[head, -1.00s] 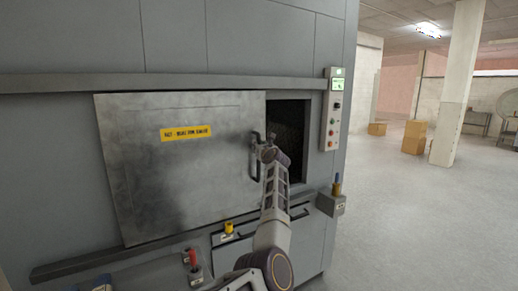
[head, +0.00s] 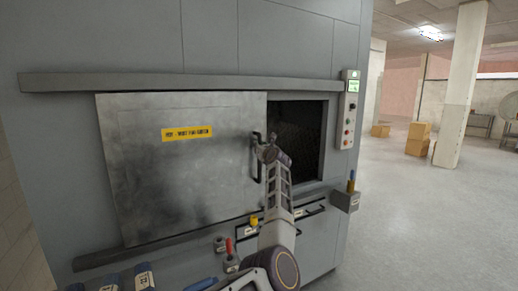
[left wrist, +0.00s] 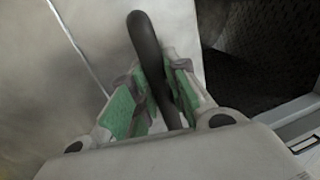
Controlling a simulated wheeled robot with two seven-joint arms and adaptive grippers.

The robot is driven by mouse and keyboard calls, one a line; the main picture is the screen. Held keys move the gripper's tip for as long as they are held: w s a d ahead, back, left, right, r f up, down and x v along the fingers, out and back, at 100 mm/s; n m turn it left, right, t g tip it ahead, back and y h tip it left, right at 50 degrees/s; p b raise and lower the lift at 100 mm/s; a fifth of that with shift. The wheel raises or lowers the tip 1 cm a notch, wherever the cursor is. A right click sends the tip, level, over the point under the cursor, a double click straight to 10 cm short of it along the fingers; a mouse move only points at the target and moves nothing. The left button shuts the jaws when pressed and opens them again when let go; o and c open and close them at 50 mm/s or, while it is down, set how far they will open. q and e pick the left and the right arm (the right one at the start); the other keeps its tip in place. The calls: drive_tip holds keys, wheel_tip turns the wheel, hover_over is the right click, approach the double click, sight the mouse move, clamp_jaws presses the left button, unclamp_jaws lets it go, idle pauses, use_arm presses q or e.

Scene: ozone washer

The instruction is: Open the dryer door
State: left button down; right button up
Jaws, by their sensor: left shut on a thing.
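The dryer door (head: 190,175) is a grey metal sliding panel with a yellow label, set between an upper and a lower rail. It stands partly open, with a dark opening (head: 303,135) to its right. A black bar handle (head: 256,143) is at the door's right edge. My left gripper (head: 266,152) is at this handle. In the left wrist view, the green-padded fingers (left wrist: 154,100) are shut around the handle (left wrist: 146,42). My right gripper is not in view.
A control panel (head: 350,110) with buttons is on the machine's right side. Below the door are a yellow-topped fitting (head: 254,221), a red-handled one (head: 229,246) and a box with a blue-topped fitting (head: 346,200). The floor to the right (head: 420,230) is clear; cardboard boxes stand farther back.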

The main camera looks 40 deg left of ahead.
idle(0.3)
use_arm(q)
drive_tip(key=c, duration=1.4)
unclamp_jaws()
drive_tip(key=shift+o, duration=0.2)
drive_tip(key=shift+d, duration=0.1)
drive_tip(key=shift+d, duration=0.1)
drive_tip(key=v, duration=0.7)
drive_tip(key=shift+s, duration=0.1)
